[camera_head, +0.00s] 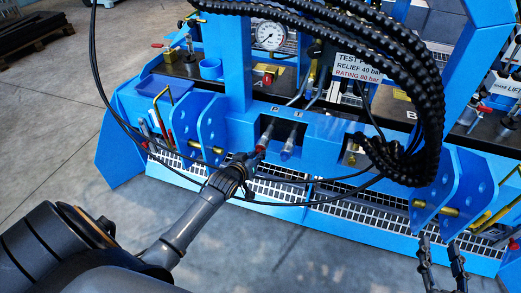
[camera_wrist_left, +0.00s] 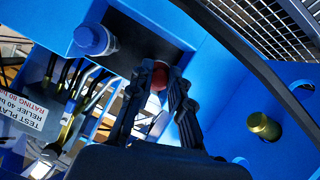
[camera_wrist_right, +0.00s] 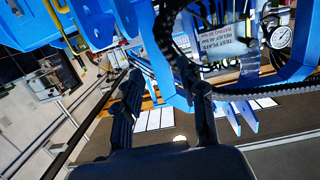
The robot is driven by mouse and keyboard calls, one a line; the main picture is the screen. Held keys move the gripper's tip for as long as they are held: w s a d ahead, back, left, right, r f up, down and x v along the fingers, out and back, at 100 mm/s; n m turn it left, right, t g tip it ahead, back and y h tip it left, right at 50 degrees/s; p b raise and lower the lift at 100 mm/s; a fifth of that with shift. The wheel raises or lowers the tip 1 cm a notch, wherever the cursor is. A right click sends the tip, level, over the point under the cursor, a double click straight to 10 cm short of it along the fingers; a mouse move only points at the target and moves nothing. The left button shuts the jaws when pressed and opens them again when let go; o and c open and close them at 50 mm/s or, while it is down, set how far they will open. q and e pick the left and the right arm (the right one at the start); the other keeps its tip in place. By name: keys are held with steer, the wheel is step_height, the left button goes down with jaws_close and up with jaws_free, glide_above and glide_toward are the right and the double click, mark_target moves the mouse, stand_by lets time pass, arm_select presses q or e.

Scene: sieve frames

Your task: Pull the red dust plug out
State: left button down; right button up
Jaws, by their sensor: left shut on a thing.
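The red dust plug (camera_head: 265,137) is in the dark recess under the letter P on the blue frame. My left gripper (camera_head: 256,153) reaches it from the front, its fingertips closed around the plug. In the left wrist view the red plug (camera_wrist_left: 159,76) shows between the two fingertips (camera_wrist_left: 160,84). The fingers hide part of it, and I cannot tell how deep it sits in its port. My right gripper (camera_head: 441,246) is at the lower right, away from the plug. Its fingers stand apart and empty in the right wrist view (camera_wrist_right: 166,88).
A blue-capped fitting (camera_wrist_left: 93,40) sits beside the red plug in the same recess. Thick black hoses (camera_head: 425,100) hang down to its right, and thin black cables cross near my left gripper. A gauge (camera_head: 270,35) and test plate sign (camera_head: 357,66) stand above.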

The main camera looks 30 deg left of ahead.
arm_select(q)
steer(key=shift+r, duration=0.1)
steer(key=shift+s+d+p, duration=0.2)
steer(key=shift+s+p, duration=0.6)
steer(key=shift+s, duration=0.1)
steer(key=shift+s+d+p, duration=0.2)
steer(key=shift+s+p, duration=0.6)
steer(key=shift+s, duration=0.05)
arm_select(e)
steer(key=s+d+f+g+h, duration=0.2)
steer(key=s+d+f+g, duration=0.2)
steer(key=s+f+g, duration=0.4)
steer(key=shift+s+f, duration=0.5)
steer(key=shift+f, duration=1.05)
